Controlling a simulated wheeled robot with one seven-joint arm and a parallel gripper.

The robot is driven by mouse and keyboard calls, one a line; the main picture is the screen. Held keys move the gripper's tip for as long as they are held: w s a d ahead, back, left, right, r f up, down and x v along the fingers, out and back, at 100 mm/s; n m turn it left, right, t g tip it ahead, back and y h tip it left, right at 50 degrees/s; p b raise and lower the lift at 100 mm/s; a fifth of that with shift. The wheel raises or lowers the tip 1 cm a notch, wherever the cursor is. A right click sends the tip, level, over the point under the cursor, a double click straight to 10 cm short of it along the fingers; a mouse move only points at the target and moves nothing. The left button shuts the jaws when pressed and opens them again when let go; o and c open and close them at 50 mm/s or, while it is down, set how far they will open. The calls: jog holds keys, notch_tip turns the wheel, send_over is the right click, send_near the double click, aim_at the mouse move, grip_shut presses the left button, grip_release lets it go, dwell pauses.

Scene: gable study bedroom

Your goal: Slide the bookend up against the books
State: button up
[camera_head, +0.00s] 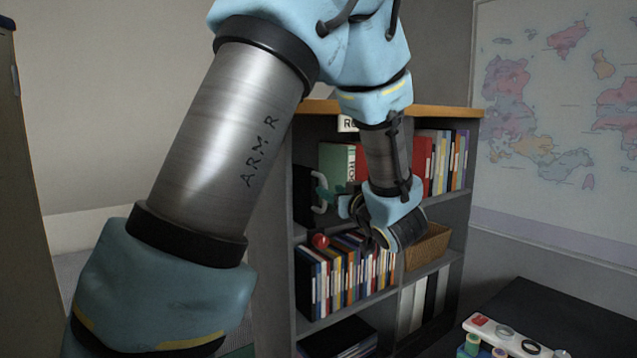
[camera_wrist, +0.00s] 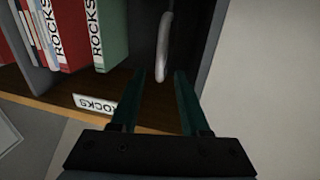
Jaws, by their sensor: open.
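The black bookend (camera_head: 302,192) stands at the left end of the upper shelf, with a pale curved handle (camera_head: 321,194) on it. In the wrist view the handle (camera_wrist: 165,48) hangs just ahead of my gripper (camera_wrist: 158,78), roughly between the two green fingertips. The fingers are open and apart; whether either touches the handle I cannot tell. The green book (camera_head: 334,160) is the nearest of the books to the bookend. In the wrist view the green ROCKS book (camera_wrist: 110,35) and a red ROCKS book (camera_wrist: 68,35) stand left, with a dark gap between green book and handle.
A red ball-like object (camera_head: 320,240) sits on the lower row of books (camera_head: 345,275). A wicker basket (camera_head: 428,247) stands on the right. A dark desk (camera_head: 560,310) with small items is at the lower right.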

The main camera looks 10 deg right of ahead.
aim_at(325, 187)
jog(key=p+x, duration=0.2)
jog(key=x, duration=0.5)
jog(key=shift+w, duration=0.35)
grip_shut()
jog(key=shift+d, duration=0.1)
dwell(1.0)
